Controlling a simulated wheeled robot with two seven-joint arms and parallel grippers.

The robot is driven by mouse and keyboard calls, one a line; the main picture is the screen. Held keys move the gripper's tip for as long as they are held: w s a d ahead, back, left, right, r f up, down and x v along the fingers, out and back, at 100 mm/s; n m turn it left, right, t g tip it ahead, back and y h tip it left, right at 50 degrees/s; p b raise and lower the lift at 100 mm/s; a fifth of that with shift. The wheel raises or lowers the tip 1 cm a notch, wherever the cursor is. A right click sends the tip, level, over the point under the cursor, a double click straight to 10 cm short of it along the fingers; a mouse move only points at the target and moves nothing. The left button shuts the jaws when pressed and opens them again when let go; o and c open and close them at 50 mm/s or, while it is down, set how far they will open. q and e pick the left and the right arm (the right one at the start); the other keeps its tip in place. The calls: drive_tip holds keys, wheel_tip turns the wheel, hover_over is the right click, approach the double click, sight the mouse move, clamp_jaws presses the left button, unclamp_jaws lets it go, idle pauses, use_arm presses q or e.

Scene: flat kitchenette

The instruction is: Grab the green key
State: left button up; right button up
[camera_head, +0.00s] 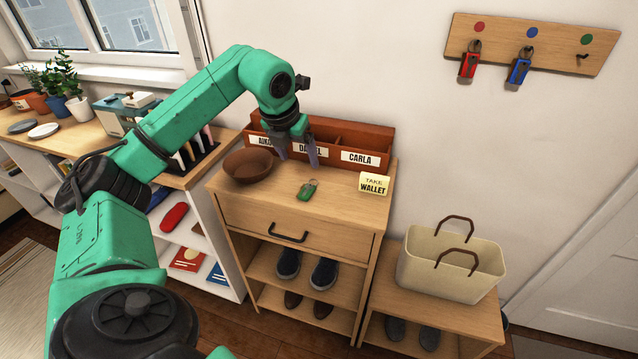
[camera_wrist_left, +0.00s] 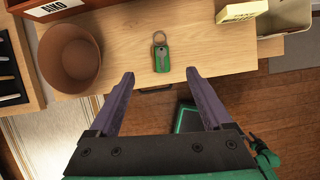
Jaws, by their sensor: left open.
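The green key (camera_head: 308,190) lies on the wooden cabinet top, a green tag with a small ring, between the brown bowl and the yellow note. It also shows in the left wrist view (camera_wrist_left: 161,54), with its ring pointing toward the cabinet's back. My left gripper (camera_head: 298,159) is open and empty above the cabinet top, near the letter boxes in the head view. In the left wrist view its two purple fingers (camera_wrist_left: 160,78) are spread wide, and the key lies beyond the tips, roughly midway between them. My right gripper is not in view.
A brown bowl (camera_head: 248,166) stands left of the key. A labelled letter box (camera_head: 375,141) stands behind it. A yellow "TAKE WALLET" note (camera_head: 374,184) is to the right. A wall rack (camera_head: 551,52) holds red and blue keys; its green-dotted hook is empty. A beige bag (camera_head: 430,275) stands lower right.

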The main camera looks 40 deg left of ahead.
use_arm(q)
drive_tip(key=p, duration=0.1)
approach(307, 187)
drive_tip(key=shift+s+a+f, duration=0.1)
drive_tip(key=shift+s+f, duration=0.05)
drive_tip(key=shift+f, duration=0.4)
drive_tip(key=x, duration=0.2)
drive_tip(key=p+x, duration=0.1)
drive_tip(key=x, duration=0.3)
drive_tip(key=shift+w+f+p, duration=0.25)
drive_tip(key=shift+w+p, duration=0.15)
drive_tip(key=shift+f, duration=0.2)
drive_tip(key=shift+w, duration=0.1)
drive_tip(key=shift+c, duration=1.2)
clamp_jaws()
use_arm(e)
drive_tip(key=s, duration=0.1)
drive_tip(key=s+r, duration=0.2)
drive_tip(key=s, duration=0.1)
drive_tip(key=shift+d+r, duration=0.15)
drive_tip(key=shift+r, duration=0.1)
